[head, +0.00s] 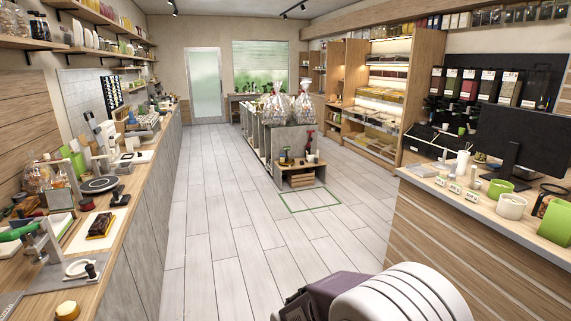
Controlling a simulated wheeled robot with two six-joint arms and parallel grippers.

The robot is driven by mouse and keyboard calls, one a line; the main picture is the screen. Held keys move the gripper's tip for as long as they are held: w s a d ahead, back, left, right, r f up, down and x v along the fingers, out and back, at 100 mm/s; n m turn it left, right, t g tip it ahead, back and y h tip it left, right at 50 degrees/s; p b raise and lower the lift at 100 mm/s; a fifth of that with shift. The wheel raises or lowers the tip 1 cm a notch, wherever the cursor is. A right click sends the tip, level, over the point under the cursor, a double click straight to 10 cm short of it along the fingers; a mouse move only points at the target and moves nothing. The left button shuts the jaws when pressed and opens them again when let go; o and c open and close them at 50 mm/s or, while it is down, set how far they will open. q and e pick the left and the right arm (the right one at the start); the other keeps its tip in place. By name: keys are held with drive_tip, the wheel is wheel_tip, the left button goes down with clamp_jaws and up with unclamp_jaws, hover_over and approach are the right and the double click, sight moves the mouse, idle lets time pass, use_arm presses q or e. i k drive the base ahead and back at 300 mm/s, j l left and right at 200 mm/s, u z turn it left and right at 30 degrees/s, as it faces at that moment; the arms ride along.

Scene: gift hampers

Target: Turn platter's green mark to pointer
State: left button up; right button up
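A dark round platter (100,184), which looks like a turntable, lies flat on the left counter (150,190), about halfway along its near part. It is small in the head view, and I cannot make out a green mark or a pointer on or beside it. Neither of my grippers shows in the head view. A white rounded part with a dark purple piece at the bottom, probably my own body or arm, shows no fingers.
Close around the platter are a small black device (120,196), a green box (73,160) and a wrapped hamper (45,176). The tiled floor (225,220) alongside is clear. A display unit (300,165) stands mid-room; a checkout counter (490,225) is right.

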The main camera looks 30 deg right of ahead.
sight(287, 160)
drive_tip(key=i+l+z, duration=0.35)
drive_tip(key=i, duration=0.4)
drive_tip(key=i+l+z, duration=0.35)
drive_tip(key=i, duration=0.45)
drive_tip(key=i+z, duration=0.3)
drive_tip(key=i, duration=4.2)
drive_tip(key=i+u, duration=0.1)
drive_tip(key=i, duration=0.35)
drive_tip(key=i+l+u, duration=0.1)
drive_tip(key=i, duration=0.35)
drive_tip(key=i+l+u, duration=0.1)
drive_tip(key=i, duration=0.3)
drive_tip(key=i+l+u, duration=0.1)
drive_tip(key=i+l, duration=0.15)
drive_tip(key=i, duration=0.2)
drive_tip(key=i+l+u, duration=0.25)
drive_tip(key=i+u, duration=0.15)
drive_tip(key=i+l+u, duration=0.35)
drive_tip(key=i+l, duration=0.05)
drive_tip(key=i, duration=0.1)
